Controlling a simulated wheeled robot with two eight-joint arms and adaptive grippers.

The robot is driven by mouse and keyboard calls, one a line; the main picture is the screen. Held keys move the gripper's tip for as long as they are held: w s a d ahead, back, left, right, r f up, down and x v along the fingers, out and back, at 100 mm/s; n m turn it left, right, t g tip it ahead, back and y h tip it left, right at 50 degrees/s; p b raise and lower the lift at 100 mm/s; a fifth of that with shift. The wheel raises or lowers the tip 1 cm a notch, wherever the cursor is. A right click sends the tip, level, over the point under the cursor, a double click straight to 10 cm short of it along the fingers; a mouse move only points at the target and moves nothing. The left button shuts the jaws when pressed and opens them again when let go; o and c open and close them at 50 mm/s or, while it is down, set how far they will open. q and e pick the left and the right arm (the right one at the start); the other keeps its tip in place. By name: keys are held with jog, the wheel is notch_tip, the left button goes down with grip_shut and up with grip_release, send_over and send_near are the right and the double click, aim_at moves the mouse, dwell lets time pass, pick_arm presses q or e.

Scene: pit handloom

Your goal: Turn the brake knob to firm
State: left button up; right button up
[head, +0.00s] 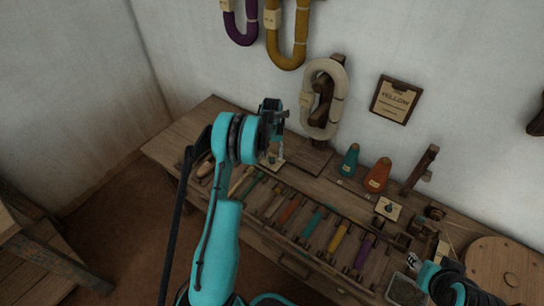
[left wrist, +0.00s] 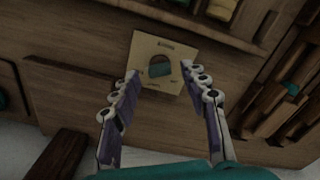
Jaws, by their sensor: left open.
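In the left wrist view, a pale square plate (left wrist: 177,46) lies on the wood with a dark teal knob (left wrist: 160,66) at its middle. Its lettering is too small to read, so I cannot tell the knob's setting. My left gripper (left wrist: 160,72) is open, with one finger on each side of the knob in the picture and nothing held. I cannot see whether the fingers touch it. In the head view the plate (head: 272,163) is partly hidden below my left gripper (head: 280,147). My right gripper (head: 412,260) is at the lower right; its jaws are unclear.
The bench holds a row of coloured bobbins (head: 289,208), a teal cone (head: 349,160), an orange cone (head: 378,175) and another pale plate with a dark knob (head: 388,208). A cream yarn hank (head: 325,95) and a "YELLOW" sign (head: 395,99) hang on the wall behind.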

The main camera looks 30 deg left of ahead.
aim_at(272, 158)
pick_arm(q)
notch_tip(272, 158, up, 11)
jog(key=shift+f, duration=0.2)
dwell(0.5)
jog(key=s+d+r+m+t, duration=0.1)
jog(key=s+d+r+t, duration=0.1)
jog(key=s+d+r, duration=0.5)
jog(key=s+d+r+m+t, duration=0.1)
jog(key=s+d+r, duration=0.35)
jog(key=r, duration=0.35)
jog(key=s+d+m+t, duration=0.1)
jog(key=s+d+t, duration=0.1)
jog(key=s+d, duration=0.3)
jog(key=s+d+f+m+t, duration=0.1)
jog(key=s+d, duration=0.4)
jog(key=s, duration=0.8)
jog(key=shift+d+m+t, duration=0.2)
jog(key=shift+m+t, duration=0.3)
jog(key=shift+t, duration=0.1)
